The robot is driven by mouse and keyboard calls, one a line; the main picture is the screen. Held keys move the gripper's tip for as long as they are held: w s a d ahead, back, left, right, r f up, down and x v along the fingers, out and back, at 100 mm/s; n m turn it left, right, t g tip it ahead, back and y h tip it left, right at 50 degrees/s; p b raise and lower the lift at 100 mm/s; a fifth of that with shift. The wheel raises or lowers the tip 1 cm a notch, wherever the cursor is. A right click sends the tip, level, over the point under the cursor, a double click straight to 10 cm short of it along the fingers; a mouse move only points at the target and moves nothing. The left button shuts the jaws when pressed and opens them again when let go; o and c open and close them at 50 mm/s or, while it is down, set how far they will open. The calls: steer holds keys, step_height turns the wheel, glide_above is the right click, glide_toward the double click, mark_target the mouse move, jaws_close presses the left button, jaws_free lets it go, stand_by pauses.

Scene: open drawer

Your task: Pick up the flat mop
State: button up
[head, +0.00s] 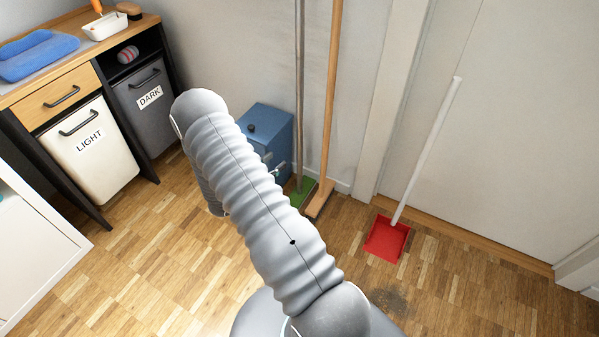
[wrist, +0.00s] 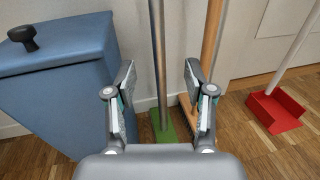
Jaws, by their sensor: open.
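The flat mop has a grey metal pole (head: 300,80) and a flat green head (head: 302,191) on the floor, standing upright against the wall. In the wrist view its pole (wrist: 159,50) rises between the fingers of my gripper (wrist: 159,78), and its green head (wrist: 163,134) shows farther down. The gripper is open with nothing held. The pole appears beyond the fingertips, touching neither finger; the exact distance is hard to tell. In the head view my arm covers most of the gripper.
A wooden-handled broom (head: 330,100) stands just right of the mop. A blue bin (head: 270,132) stands close on the left. A red dustpan (head: 387,239) with a white handle leans at the right.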

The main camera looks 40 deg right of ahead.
mark_target(298, 145)
steer(key=w+d, duration=0.1)
steer(key=d, duration=0.8)
steer(key=w+d+f+p, duration=0.1)
steer(key=d, duration=0.3)
steer(key=shift+w+d, duration=0.25)
steer(key=shift+w, duration=0.1)
jaws_close()
